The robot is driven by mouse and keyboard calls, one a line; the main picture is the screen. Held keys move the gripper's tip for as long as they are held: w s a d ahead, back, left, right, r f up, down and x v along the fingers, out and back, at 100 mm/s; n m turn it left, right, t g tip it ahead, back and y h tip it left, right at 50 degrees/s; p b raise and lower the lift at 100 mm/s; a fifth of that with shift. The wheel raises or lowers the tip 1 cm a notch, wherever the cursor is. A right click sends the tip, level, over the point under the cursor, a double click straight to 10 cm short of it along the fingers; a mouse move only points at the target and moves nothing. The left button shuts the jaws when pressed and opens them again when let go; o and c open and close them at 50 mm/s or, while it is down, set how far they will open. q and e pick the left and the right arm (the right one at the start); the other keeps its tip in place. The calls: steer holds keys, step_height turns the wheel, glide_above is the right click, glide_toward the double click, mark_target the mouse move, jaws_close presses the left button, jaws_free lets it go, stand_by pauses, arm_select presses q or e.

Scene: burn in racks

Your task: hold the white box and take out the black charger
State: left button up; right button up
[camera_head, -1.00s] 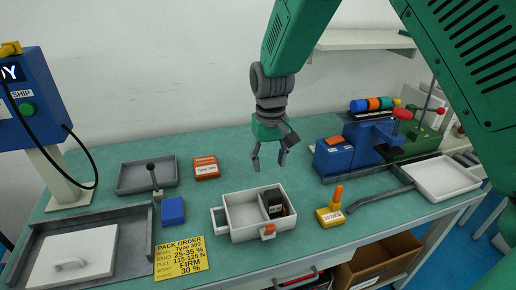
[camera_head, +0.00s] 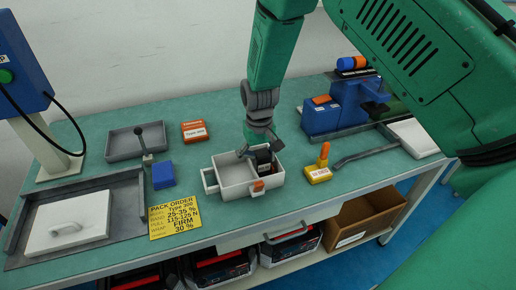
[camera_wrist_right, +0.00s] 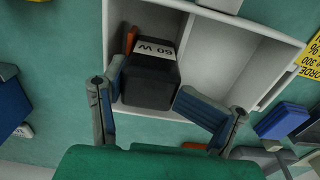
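The white box (camera_head: 233,175) sits on the green table in the head view, with a handle on its left and an orange latch (camera_head: 259,186) in front. It is split into two compartments. The black charger (camera_head: 264,157) stands in the right compartment; the right wrist view shows it (camera_wrist_right: 150,88) with a "60 W" label. My right gripper (camera_head: 260,152) is down over that compartment, partly hiding the charger. In the right wrist view its fingers (camera_wrist_right: 148,90) are apart, one on each side of the charger, close to it; contact is unclear. My left gripper is out of view.
A yellow block with an orange knob (camera_head: 320,170) stands right of the box. A blue block (camera_head: 163,175), a yellow order card (camera_head: 174,216) and a grey tray (camera_head: 122,147) lie left. An orange-topped box (camera_head: 194,131) is behind. A cardboard bin (camera_head: 362,217) sits below.

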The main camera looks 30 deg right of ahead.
steer(key=shift+s+d+f, duration=0.2)
steer(key=shift+d+f, duration=0.1)
steer(key=shift+d, duration=0.25)
steer(key=c, duration=0.6)
steer(key=o, duration=1.7)
steer(key=shift+a, duration=0.1)
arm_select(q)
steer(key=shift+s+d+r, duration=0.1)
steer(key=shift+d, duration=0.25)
arm_select(e)
steer(key=shift+r, duration=0.1)
steer(key=shift+o, duration=0.3)
step_height(320, 180, up, 11)
steer(key=shift+w+f, duration=0.1)
steer(key=shift+w, duration=0.05)
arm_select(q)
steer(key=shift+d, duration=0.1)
arm_select(e)
steer(key=shift+a+r, duration=0.15)
steer(key=shift+r, duration=0.55)
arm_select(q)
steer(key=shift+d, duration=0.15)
arm_select(e)
steer(key=shift+d, duration=0.2)
